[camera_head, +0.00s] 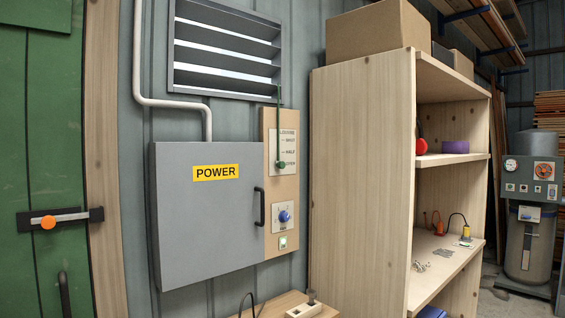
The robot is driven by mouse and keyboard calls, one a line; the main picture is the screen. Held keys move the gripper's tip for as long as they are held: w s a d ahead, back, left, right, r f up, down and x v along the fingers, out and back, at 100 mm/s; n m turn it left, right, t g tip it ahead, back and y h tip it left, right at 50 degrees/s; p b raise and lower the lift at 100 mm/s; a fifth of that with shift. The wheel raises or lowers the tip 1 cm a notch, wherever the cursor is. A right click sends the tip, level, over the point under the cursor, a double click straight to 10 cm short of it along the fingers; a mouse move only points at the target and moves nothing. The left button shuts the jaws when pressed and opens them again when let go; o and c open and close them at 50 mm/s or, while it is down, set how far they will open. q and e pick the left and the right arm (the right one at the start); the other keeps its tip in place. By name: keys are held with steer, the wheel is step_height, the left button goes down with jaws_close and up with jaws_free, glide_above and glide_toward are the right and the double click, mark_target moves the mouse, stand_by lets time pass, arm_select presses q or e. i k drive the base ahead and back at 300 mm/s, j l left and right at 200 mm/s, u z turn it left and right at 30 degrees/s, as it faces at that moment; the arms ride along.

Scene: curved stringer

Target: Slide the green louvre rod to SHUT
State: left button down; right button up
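The green louvre rod (278,125) hangs upright in front of a white LOUVRE scale plate (289,140) on a wooden backing board. Its green knob (281,165) is at the lowest mark, whose label it partly covers. The middle mark reads HALF. The top mark is small and seems to read SHUT. The rod's upper end reaches the grey louvre vent (226,48), whose slats are tilted with bright gaps between them. Neither of my grippers is in view.
A grey POWER cabinet (207,220) with a black handle stands left of the board. A blue knob (284,216) and a green-lit switch (283,242) are below the rod. A wooden shelf unit (360,180) stands close on the right. A wooden surface (270,306) is below.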

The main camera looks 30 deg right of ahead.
mark_target(281, 165)
steer(key=i+l+z, duration=0.15)
steer(key=i+l, duration=0.7)
steer(key=i, duration=0.15)
